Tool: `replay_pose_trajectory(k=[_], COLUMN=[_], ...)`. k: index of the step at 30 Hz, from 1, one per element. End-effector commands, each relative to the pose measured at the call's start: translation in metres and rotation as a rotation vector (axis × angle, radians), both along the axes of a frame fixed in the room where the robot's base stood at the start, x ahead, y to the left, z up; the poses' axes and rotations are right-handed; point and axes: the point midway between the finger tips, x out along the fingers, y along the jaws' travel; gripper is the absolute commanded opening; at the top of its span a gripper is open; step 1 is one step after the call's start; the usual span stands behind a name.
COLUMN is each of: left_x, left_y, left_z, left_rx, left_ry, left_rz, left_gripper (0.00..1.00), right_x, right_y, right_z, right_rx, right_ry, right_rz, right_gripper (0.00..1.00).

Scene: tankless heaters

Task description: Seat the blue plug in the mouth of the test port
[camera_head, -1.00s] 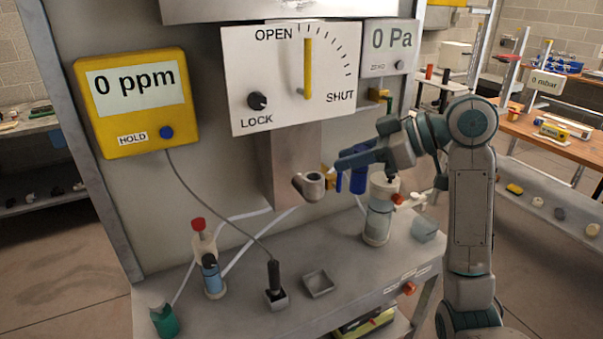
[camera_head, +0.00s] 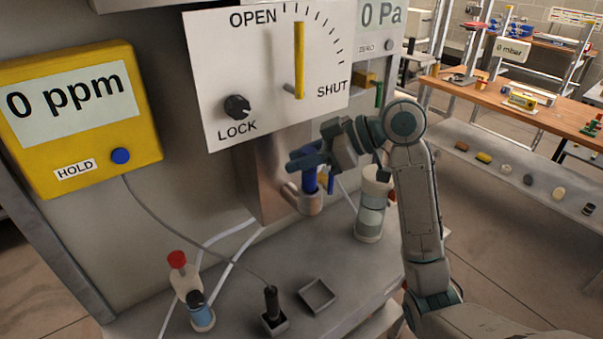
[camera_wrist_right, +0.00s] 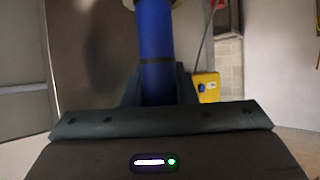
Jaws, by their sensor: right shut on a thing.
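My right gripper (camera_head: 309,161) is shut on the blue plug (camera_head: 310,183), which points down below the fingers. The test port (camera_head: 310,204) is a short grey pipe with an upturned mouth, on the front of the metal column. The plug's lower end meets the port's mouth in the head view; I cannot tell how deep it sits. In the right wrist view the blue plug (camera_wrist_right: 155,50) stands between the fingers, and its far end reaches a pale rim at the top edge. My left gripper is not in view.
A white panel (camera_head: 225,75) with a yellow lever (camera_head: 299,60) hangs above the port.

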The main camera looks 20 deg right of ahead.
Motion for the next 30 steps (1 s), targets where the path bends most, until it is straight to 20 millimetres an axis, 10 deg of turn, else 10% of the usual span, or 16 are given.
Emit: replay_pose_trajectory(k=[17,18,20,30], left_x=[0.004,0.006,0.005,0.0], left_y=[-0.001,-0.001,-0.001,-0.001], left_z=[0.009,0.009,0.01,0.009], left_rx=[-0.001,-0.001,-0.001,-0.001], left_ry=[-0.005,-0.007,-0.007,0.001], left_rz=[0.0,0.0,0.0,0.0], left_gripper=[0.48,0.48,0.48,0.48], right_x=[0.0,0.0,0.0,-0.001], right_y=[0.0,0.0,0.0,-0.001], right_z=[-0.045,-0.044,-0.043,-0.041], right_rx=[-0.001,-0.001,-0.001,-0.002], right_ry=[0.007,0.005,0.004,0.001], right_rz=[-0.001,0.0,-0.001,-0.001], right_gripper=[0.0,0.33,0.45,0.47])
